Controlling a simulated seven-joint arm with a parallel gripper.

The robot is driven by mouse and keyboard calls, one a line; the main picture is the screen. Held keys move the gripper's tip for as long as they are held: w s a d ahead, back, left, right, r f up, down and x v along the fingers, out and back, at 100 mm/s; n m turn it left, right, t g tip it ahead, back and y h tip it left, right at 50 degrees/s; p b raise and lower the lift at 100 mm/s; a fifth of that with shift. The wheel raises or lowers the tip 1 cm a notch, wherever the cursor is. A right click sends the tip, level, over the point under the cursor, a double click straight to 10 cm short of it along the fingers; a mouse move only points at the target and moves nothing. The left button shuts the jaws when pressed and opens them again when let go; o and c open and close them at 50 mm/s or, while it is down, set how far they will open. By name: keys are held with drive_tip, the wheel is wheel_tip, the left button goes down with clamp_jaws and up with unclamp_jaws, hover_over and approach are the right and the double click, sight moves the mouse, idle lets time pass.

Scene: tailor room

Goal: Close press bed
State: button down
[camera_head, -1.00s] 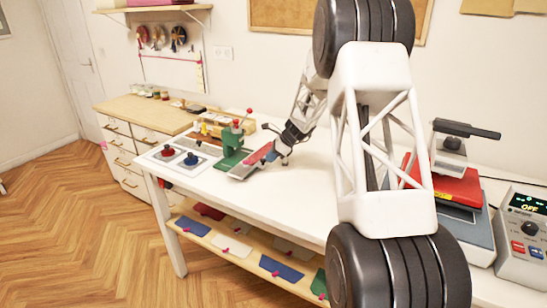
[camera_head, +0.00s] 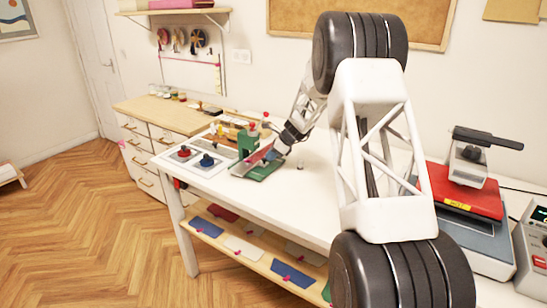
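A small green press (camera_head: 248,141) with a red-tipped lever stands on the white table, left of the middle. Its low green and grey bed (camera_head: 262,171) extends at its front. A tilted red and grey piece (camera_head: 256,156) lies over the bed, close against the press. My gripper (camera_head: 278,150) is at the right end of this piece, touching or very near it. The fingers are small and dark, and I cannot tell whether they are open or shut.
Red and blue knobbed pieces (camera_head: 207,161) sit on a grey panel left of the press. A red plate marked HOT (camera_head: 467,192), on a blue-grey base, stands at the right. The table (camera_head: 290,190) is clear in front of the arm. A shelf with coloured pieces (camera_head: 240,240) is below.

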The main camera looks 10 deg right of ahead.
drive_tip(key=shift+d, duration=0.1)
drive_tip(key=shift+s+d+r, duration=0.1)
drive_tip(key=shift+s+d, duration=0.1)
drive_tip(key=shift+d, duration=0.3)
drive_tip(key=d, duration=0.2)
drive_tip(key=s+d+r, duration=0.1)
drive_tip(key=v, duration=0.9)
drive_tip(key=shift+r, duration=0.2)
